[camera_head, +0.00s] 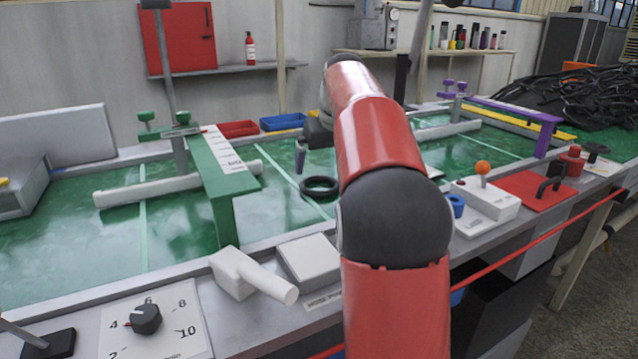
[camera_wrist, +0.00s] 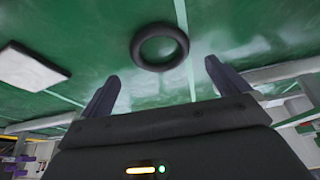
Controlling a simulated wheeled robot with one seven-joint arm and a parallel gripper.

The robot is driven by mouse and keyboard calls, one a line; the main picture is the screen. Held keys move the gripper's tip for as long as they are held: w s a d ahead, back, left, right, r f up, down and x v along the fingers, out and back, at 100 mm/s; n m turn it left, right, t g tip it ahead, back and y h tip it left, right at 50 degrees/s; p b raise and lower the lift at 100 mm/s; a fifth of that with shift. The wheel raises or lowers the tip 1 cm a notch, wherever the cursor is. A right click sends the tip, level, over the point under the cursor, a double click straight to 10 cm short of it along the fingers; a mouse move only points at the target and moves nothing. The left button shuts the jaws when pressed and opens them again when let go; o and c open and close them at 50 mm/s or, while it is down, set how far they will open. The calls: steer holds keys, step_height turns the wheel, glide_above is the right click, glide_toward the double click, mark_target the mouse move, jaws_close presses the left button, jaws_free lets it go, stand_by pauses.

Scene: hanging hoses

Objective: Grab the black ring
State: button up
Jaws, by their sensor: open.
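The black ring (camera_head: 319,187) lies flat on the green work surface (camera_head: 80,243), left of my red arm in the head view. In the wrist view the black ring (camera_wrist: 160,29) shows whole, ahead of my fingertips and roughly midway between them. My gripper (camera_wrist: 161,72) is open and empty, its two dark fingers spread apart. In the head view my gripper (camera_head: 301,156) is partly hidden behind my arm, with a finger showing just beyond the ring. The ring and the fingers look apart.
A green bracket (camera_head: 222,180) stands left of the ring. Blue (camera_head: 283,121) and red (camera_head: 238,128) trays lie behind. A white box (camera_head: 310,258) and a white handle (camera_head: 252,274) sit at the near edge. A control box with an orange knob (camera_head: 482,168) stands right. The surface around the ring is clear.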

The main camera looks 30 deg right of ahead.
mark_target(319, 188)
steer(key=x, duration=0.6)
steer(key=shift+f+b, duration=0.25)
steer(key=shift+b, duration=0.05)
steer(key=shift+c, duration=0.3)
steer(key=c, duration=0.8)
steer(key=shift+r, duration=0.1)
